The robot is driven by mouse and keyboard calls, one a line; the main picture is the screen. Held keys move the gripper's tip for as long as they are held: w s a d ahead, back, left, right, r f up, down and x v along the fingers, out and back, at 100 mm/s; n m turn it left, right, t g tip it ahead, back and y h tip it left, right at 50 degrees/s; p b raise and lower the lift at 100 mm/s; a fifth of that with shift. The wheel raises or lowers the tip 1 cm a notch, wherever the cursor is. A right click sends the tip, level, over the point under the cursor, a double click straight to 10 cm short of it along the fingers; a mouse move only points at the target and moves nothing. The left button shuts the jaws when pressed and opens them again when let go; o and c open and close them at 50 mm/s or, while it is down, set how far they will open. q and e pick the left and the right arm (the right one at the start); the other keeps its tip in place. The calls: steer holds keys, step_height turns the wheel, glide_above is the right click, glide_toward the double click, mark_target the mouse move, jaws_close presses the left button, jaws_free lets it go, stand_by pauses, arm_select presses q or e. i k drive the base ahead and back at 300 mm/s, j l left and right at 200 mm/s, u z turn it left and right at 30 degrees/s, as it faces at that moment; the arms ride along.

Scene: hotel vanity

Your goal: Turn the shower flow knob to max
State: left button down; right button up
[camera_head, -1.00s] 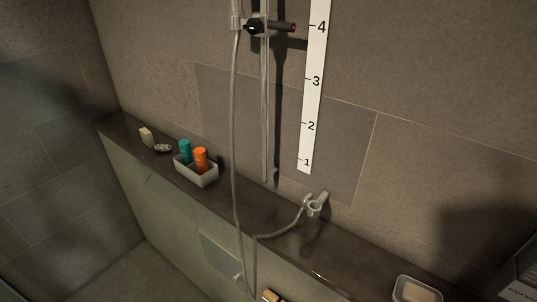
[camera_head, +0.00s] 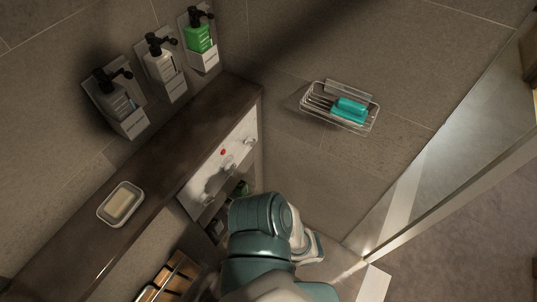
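A pale control panel (camera_head: 192,190) is set in the front face of the dark ledge, left of the picture's middle. It carries small metal knobs, one of them an upper knob (camera_head: 229,164), and a red round spot (camera_head: 223,152). I cannot tell which knob is the flow knob or how it is set. One of my arms, teal and white, rises from the bottom middle, right of and below the panel. I cannot make out gripper fingers on it. My other arm does not show.
A soap dish (camera_head: 121,204) sits on the ledge (camera_head: 165,150). Several pump bottles, one green (camera_head: 199,37), hang in wall holders above. A wire basket (camera_head: 340,106) with a teal item (camera_head: 349,109) is on the right wall. Wooden slats (camera_head: 172,274) lie below the ledge.

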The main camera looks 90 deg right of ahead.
mark_target(206, 198)
steer(key=z, duration=2.4)
